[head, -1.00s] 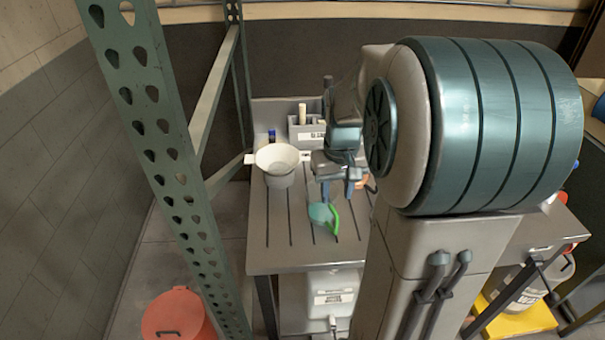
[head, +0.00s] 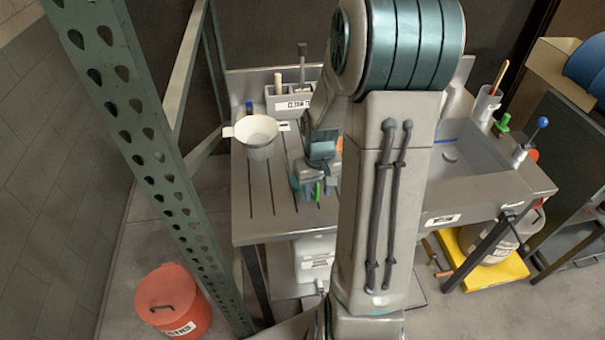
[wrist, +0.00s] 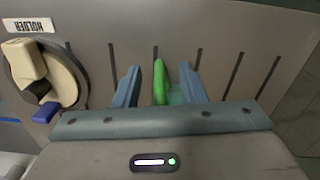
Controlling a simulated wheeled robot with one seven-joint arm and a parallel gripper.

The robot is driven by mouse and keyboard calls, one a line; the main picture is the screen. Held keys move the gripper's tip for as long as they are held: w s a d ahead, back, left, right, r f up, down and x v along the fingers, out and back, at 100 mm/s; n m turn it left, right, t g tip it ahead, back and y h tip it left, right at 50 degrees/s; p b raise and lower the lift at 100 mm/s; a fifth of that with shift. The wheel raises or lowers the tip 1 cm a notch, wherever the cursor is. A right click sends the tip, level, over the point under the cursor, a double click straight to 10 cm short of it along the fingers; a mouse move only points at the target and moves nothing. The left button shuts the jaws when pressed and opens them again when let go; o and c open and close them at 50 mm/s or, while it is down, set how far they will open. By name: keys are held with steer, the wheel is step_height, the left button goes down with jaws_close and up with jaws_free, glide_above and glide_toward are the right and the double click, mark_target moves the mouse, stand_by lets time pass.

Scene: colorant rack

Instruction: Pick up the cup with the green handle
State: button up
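The cup with the green handle is on the grooved grey worktop. In the wrist view its green handle (wrist: 160,82) stands between my two fingers. Part of its teal body (wrist: 177,96) shows beside the right finger; the rest is hidden by that finger and the gripper body. My gripper (wrist: 160,80) is open, with its blue fingers apart and a clear gap between the left finger and the handle. In the head view my gripper (head: 314,188) is low at the worktop, around the green handle (head: 318,191), and hides most of the cup.
A white funnel-like vessel (head: 257,132) stands left of my gripper, near a grey caddy (head: 290,101). A green perforated rack post (head: 150,150) rises at the left. A sink (head: 455,150) lies right of my arm. The wrist view shows a cream-and-blue object (wrist: 45,80).

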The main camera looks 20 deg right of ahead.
steer(key=shift+f, duration=1.15)
jaws_close()
steer(key=shift+r, duration=0.15)
